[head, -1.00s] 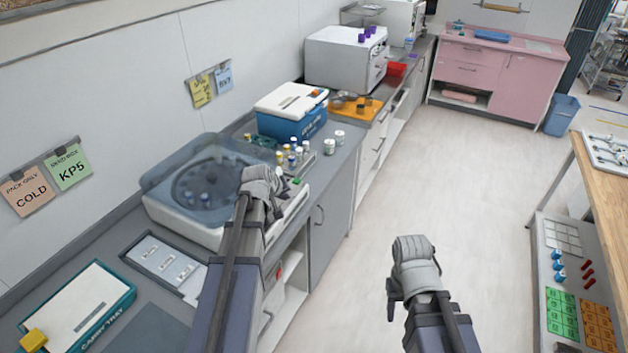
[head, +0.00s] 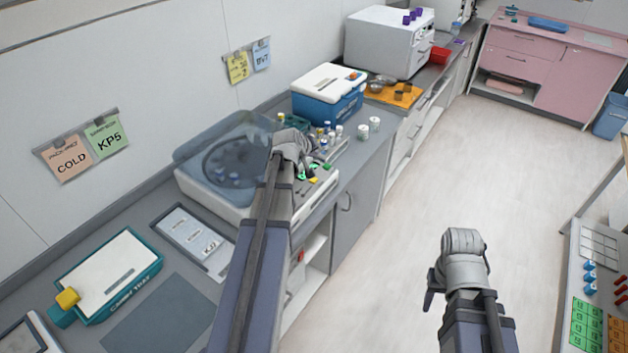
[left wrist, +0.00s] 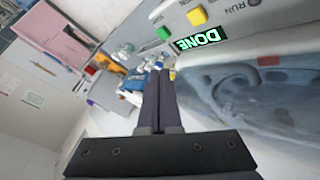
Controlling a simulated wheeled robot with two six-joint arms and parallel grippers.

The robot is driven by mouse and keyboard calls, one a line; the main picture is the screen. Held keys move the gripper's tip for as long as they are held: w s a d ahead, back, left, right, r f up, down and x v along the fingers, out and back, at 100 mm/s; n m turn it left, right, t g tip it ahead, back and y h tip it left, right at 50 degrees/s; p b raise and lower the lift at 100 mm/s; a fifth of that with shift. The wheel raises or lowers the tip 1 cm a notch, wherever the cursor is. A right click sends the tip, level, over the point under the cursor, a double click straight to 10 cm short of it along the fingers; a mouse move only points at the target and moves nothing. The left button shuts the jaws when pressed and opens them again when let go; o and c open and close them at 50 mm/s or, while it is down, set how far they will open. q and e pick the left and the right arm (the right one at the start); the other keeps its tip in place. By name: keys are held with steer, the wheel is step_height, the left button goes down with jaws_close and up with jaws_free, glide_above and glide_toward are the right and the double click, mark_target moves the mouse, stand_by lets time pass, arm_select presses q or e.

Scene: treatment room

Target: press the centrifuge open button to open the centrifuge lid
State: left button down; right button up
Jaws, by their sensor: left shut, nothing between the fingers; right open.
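The centrifuge (head: 215,203) is a white bench unit with a translucent blue-grey lid (head: 240,140) lying down over its rotor. In the left wrist view its panel shows a lit display (left wrist: 200,40) reading DONE, a yellow button (left wrist: 197,16) and a green button (left wrist: 163,33). The word RUN is legible near the top; I cannot read which button is the open button. My left gripper (head: 290,140) is shut and empty, over the panel side of the centrifuge. Its closed fingers (left wrist: 163,75) point toward the panel edge; contact is not visible. My right gripper (head: 463,240) is open and empty above the floor.
Several small vials and two white-capped jars (head: 375,123) stand behind the centrifuge, near a blue cooler box (head: 345,108). Open floor (head: 430,190) lies right of the counter.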

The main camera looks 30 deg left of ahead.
mark_target(313, 182)
arm_select(q)
steer(key=shift+f+b, duration=4.05)
steer(key=shift+f, duration=0.2)
steer(key=shift+f+b, duration=0.4)
steer(key=shift+f+b, duration=0.5)
steer(key=shift+b, duration=0.05)
steer(key=shift+r, duration=0.1)
steer(key=shift+r+p, duration=0.85)
steer(key=shift+p, duration=0.15)
step_height(313, 182, up, 5)
steer(key=p, duration=0.5)
steer(key=shift+r, duration=0.1)
